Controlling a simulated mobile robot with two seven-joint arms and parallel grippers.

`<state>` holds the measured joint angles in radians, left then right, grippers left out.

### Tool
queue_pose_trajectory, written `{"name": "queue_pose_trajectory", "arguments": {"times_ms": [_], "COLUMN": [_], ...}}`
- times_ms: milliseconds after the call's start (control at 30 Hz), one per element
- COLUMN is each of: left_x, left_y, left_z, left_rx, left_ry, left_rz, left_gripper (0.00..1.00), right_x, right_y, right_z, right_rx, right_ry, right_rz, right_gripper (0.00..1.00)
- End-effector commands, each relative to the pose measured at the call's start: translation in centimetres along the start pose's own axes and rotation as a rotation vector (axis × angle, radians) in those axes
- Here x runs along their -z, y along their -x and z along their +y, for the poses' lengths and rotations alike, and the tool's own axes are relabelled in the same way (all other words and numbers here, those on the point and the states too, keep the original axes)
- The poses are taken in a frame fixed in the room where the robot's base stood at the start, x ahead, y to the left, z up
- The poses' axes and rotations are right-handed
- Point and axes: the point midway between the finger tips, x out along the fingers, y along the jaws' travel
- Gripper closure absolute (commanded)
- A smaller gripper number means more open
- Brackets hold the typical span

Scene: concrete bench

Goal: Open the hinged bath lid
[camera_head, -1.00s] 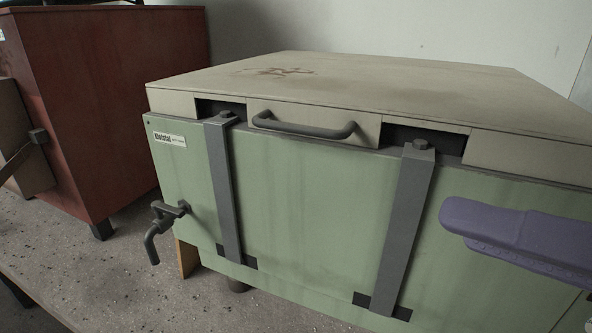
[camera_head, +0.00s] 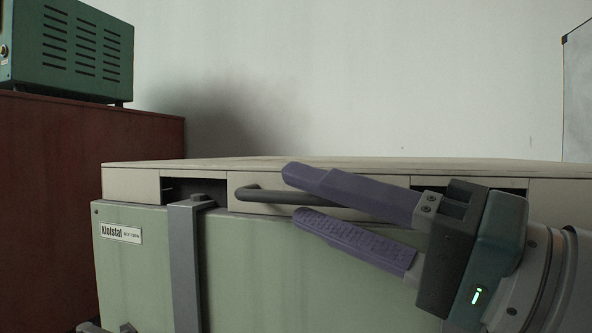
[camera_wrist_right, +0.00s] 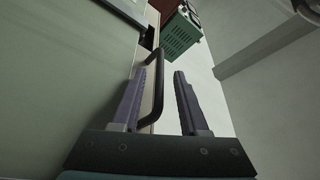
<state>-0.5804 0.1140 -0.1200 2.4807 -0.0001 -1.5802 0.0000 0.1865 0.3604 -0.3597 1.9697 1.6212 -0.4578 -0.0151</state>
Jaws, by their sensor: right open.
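The bath lid (camera_head: 130,181) is beige and lies flat and shut on the green bath (camera_head: 140,270). Its dark bar handle (camera_head: 260,195) is on the front face; my right gripper's fingers cover its right part. My right gripper (camera_head: 291,195) is open, with one purple finger above the handle's height and one below. In the right wrist view the handle (camera_wrist_right: 159,95) shows between the fingertips (camera_wrist_right: 161,74), nearer the left finger. I cannot tell whether the fingers touch it.
A grey strap (camera_head: 185,265) runs down the bath front, left of the handle. A red-brown cabinet (camera_head: 60,220) stands at left with a green vented box (camera_head: 75,50) on it. The space above the lid is clear up to the pale wall (camera_head: 350,80).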

Motion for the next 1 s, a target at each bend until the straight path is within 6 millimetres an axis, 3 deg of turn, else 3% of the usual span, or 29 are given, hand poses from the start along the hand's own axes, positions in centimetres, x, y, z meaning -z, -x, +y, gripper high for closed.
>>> {"name": "queue_pose_trajectory", "arguments": {"times_ms": [200, 500, 867, 1000], "left_x": [0.2, 0.2, 0.2, 0.2], "left_y": [0.8, 0.7, 0.7, 0.7], "left_z": [-0.1, -0.3, -0.3, -0.2], "left_rx": [0.003, 0.007, 0.007, 0.006], "left_ry": [-0.004, -0.009, -0.009, -0.008], "left_rz": [-0.001, -0.002, -0.002, -0.002], "left_gripper": [1.00, 1.00, 1.00, 1.00], "right_x": [0.0, -0.1, -0.1, -0.1], "right_y": [-2.2, -2.4, -2.4, -2.4], "right_z": [0.0, 0.1, 0.1, 0.1], "right_rx": [0.000, 0.000, -0.001, -0.001], "right_ry": [0.000, 0.001, 0.001, 0.001], "right_rz": [-0.001, -0.001, -0.001, -0.001], "right_gripper": [0.56, 0.58, 0.98, 1.00]}}
